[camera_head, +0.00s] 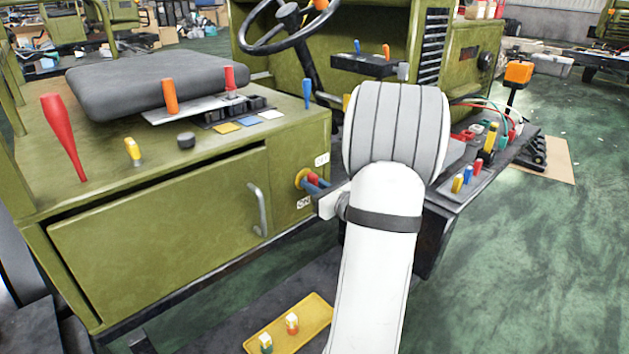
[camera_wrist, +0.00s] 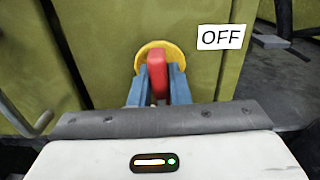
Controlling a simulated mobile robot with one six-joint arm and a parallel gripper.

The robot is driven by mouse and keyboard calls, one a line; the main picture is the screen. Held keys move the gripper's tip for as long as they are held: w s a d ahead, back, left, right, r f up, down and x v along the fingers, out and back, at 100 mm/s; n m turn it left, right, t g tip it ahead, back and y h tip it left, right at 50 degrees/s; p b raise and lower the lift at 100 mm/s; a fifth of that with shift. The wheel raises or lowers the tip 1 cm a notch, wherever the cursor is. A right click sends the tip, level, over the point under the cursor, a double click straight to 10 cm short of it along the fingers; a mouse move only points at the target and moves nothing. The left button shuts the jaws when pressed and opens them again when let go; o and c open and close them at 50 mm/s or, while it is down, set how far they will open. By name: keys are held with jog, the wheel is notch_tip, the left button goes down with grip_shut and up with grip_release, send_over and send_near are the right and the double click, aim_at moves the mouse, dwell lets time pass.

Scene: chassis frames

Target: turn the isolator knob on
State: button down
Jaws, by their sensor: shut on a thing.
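The isolator knob is a red handle (camera_wrist: 158,88) on a round yellow plate (camera_wrist: 174,54), on the green side panel of the vehicle. In the wrist view the blue fingers of my gripper (camera_wrist: 158,88) stand on both sides of the red handle and are shut on it. The handle looks about upright in that view. In the head view the red knob (camera_head: 313,178) shows between my blue fingers, and the yellow plate (camera_head: 301,179) is partly hidden by them. An OFF label (camera_wrist: 222,37) is at the upper right of the knob in the wrist view.
A cabinet door with a grey handle (camera_head: 259,209) is left of the knob. Several coloured levers and a dark seat (camera_head: 155,82) are on top. A yellow tray (camera_head: 290,325) lies low in front. A side shelf with coloured parts (camera_head: 475,175) is right of my arm.

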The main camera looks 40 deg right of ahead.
jog(key=shift+m, duration=0.3)
jog(key=c, duration=1.4)
grip_release()
jog(key=shift+s, duration=0.1)
jog(key=s, duration=0.7)
jog(key=shift+s+d, duration=0.3)
